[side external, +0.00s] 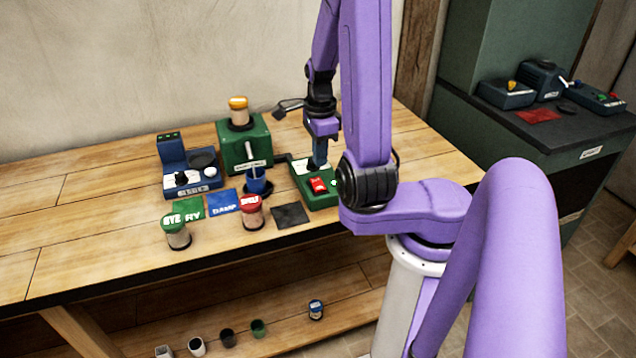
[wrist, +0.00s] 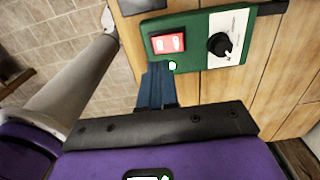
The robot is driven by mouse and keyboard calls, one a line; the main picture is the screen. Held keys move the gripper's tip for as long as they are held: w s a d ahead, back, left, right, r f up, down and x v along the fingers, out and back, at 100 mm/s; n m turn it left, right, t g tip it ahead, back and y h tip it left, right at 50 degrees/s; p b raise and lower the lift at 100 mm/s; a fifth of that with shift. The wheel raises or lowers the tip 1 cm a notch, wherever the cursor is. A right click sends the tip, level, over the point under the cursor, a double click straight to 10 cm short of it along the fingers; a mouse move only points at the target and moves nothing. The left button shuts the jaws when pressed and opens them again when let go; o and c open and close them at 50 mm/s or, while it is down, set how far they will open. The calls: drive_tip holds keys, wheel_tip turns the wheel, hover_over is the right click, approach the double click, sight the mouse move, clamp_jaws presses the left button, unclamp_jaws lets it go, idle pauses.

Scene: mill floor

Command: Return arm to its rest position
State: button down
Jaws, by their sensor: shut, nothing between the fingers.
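My gripper (side external: 317,166) has blue fingers, shut with nothing between them. In the side view it points down over the green control box (side external: 324,202) near the bench's front edge. In the wrist view the shut fingertips (wrist: 158,68) appear right beside the box's edge, below its red rocker switch (wrist: 168,43). I cannot tell whether they touch the box. A black knob (wrist: 221,44) sits on the box's white label. In the side view my gripper hides part of the box, and the red switch (side external: 318,185) shows beside the fingers.
A green grinder-like box (side external: 233,155) with an orange-lidded jar (side external: 239,112) and a blue scale-like device (side external: 178,182) stand to the left. Green-lidded (side external: 176,233) and red-lidded (side external: 250,212) jars stand near the bench front. Several small cups sit on the lower shelf (side external: 290,330).

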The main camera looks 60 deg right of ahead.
idle(0.3)
drive_tip(key=w+a+r+n, duration=0.25)
drive_tip(key=a+n, duration=0.35)
drive_tip(key=n, duration=0.4)
drive_tip(key=w+a+r+n, duration=0.2)
drive_tip(key=w+a+n, duration=0.3)
drive_tip(key=n, duration=0.4)
drive_tip(key=s+a+r+n, duration=0.1)
drive_tip(key=s+a+n, duration=0.2)
drive_tip(key=s+n, duration=0.6)
drive_tip(key=s+a+r+n, duration=0.1)
drive_tip(key=s+a+n, duration=0.3)
drive_tip(key=s+n, duration=0.6)
drive_tip(key=shift+s+r+n, duration=0.2)
drive_tip(key=shift+r+n, duration=0.05)
drive_tip(key=shift+n, duration=0.55)
